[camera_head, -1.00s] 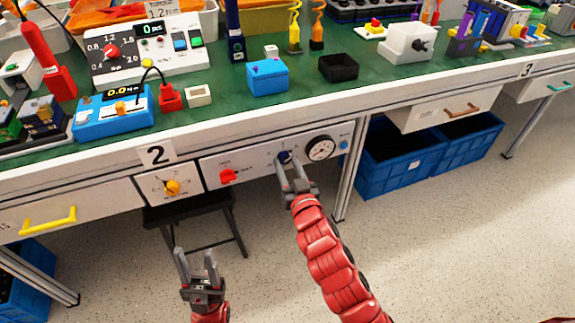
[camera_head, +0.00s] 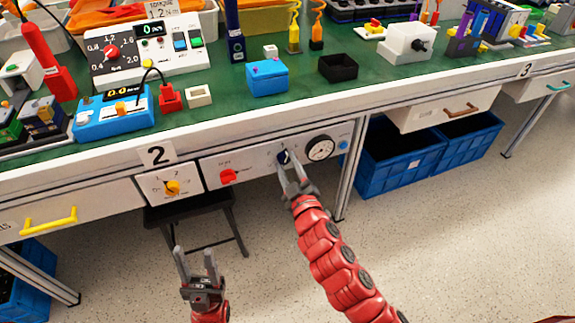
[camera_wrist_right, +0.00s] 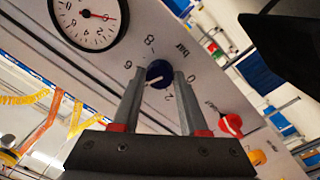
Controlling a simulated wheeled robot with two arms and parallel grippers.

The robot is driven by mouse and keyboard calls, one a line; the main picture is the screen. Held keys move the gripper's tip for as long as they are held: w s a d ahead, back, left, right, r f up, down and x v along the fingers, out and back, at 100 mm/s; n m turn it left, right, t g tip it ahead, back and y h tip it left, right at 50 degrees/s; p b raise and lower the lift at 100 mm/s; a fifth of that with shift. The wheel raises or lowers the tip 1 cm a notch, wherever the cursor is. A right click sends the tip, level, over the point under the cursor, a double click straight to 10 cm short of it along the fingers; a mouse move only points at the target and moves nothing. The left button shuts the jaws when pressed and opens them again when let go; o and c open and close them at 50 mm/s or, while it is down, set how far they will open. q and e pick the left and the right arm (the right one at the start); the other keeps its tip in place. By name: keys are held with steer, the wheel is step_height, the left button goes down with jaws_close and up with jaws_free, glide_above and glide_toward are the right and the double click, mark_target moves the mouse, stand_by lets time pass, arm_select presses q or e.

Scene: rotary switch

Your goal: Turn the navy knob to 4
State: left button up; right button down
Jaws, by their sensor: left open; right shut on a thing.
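The navy knob (camera_head: 284,156) sits on the white panel under the bench's front edge. The right wrist view also shows the navy knob (camera_wrist_right: 159,72) with a white pointer line on its lower left side. That line points toward my right gripper's left finger, between the 2 and the 6; no 4 is visible there. My right gripper (camera_head: 292,170) has its fingers on either side of the knob, and it also shows in the right wrist view (camera_wrist_right: 158,82). My left gripper (camera_head: 196,258) is open and empty, low in front of the bench.
A round gauge (camera_head: 320,148) is right of the navy knob. A red knob (camera_head: 228,176) and a yellow knob (camera_head: 172,187) are to its left. A black stool (camera_head: 200,222) stands under the bench. Blue crates (camera_head: 400,165) are under the bench at right. Open floor lies in front.

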steer(key=shift+n, duration=2.1)
steer(key=shift+c, duration=2.2)
jaws_free()
steer(key=p+v, duration=0.2)
steer(key=v, duration=1.5)
steer(key=shift+s+f, duration=0.15)
steer(key=shift+f, duration=0.05)
